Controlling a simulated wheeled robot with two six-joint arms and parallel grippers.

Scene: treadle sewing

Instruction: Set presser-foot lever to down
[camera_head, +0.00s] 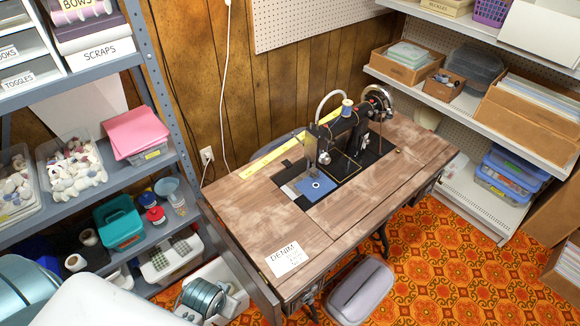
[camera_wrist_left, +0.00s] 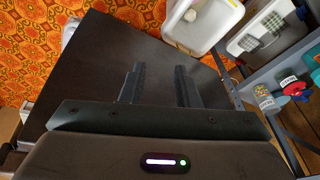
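A black sewing machine (camera_head: 343,128) stands on the wooden treadle table (camera_head: 290,232). A dark flat panel (camera_wrist_left: 120,42) lies beyond the fingers.
A handwheel (camera_head: 378,103) and a thread spool (camera_head: 347,106) are on the machine. A paper labelled DENIM (camera_head: 286,259) lies at the table's near left corner. Loaded shelves stand left and right. A grey stool (camera_head: 361,290) is in front of the table.

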